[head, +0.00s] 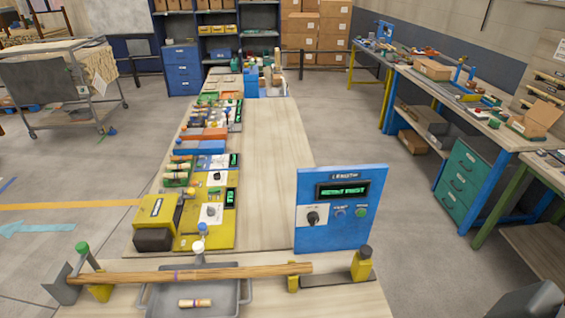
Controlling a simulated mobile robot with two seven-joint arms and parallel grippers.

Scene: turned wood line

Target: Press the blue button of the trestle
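A wooden rod (200,275) lies across yellow supports (362,264) at the front of the near table, with a grey end block (62,284) at its left. These supports look like the trestle. Right behind them stands an upright blue panel (341,177) with a lit green display (342,191), a black knob (313,218), a small blue button (339,212) and a green button (361,212). The blue button sits between the knob and the green button, and nothing covers it. Neither of my grippers shows in the head view.
A grey tray (164,299) with a small turned piece (195,303) sits under the rod. Yellow machines (157,211) and several colored units line the table's left side. Its right half (268,150) is bare behind the panel. A dark shape (532,302) is cut off at bottom right.

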